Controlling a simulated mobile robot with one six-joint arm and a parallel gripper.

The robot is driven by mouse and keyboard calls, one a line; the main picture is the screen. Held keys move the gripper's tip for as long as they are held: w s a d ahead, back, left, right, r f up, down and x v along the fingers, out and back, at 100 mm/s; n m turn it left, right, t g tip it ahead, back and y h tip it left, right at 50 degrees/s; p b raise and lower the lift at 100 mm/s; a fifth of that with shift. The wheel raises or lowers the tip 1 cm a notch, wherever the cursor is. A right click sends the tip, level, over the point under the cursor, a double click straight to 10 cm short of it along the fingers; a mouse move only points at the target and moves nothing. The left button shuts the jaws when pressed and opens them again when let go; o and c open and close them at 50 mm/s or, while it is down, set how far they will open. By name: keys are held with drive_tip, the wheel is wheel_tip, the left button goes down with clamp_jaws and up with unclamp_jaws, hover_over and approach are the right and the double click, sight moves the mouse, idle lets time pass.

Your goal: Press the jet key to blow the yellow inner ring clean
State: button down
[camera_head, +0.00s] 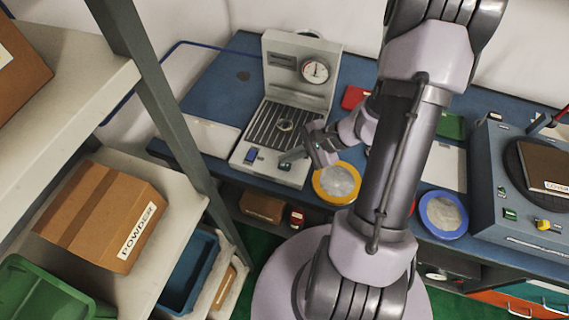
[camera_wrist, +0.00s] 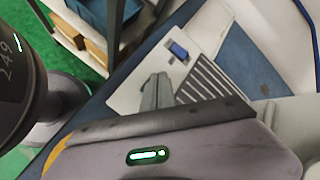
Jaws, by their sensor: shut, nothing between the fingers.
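A grey bench machine (camera_head: 299,75) with a round dial and a slatted grate stands on the blue bench. A blue key (camera_head: 250,156) sits on its front left panel and also shows in the wrist view (camera_wrist: 178,50); no lettering is readable on it. A small round metallic piece (camera_head: 285,125) is on the grate; I cannot tell whether it is a ring. My gripper (camera_head: 288,161) is shut and empty over the machine's front panel, to the right of the blue key. Its fingers (camera_wrist: 157,92) appear apart from that key. No yellow inner ring is clearly visible.
A yellow-rimmed round dish (camera_head: 349,199) lies close beside my gripper, and a blue-rimmed dish (camera_head: 462,232) lies farther right. A blue-grey machine (camera_head: 510,214) stands at the right. A shelf with a powder box (camera_head: 98,212) is at the left.

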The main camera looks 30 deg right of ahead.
sight(288, 165)
drive_tip(key=shift+f, duration=0.15)
drive_tip(key=shift+f+b, duration=0.3)
drive_tip(key=shift+b, duration=0.3)
drive_tip(key=shift+f+b, duration=0.3)
drive_tip(key=shift+b, duration=0.15)
idle(0.6)
drive_tip(key=shift+r+p, duration=0.45)
drive_tip(key=shift+r, duration=0.35)
drive_tip(key=shift+r+p, duration=1.8)
drive_tip(key=shift+r, duration=0.75)
drive_tip(key=shift+f, duration=0.1)
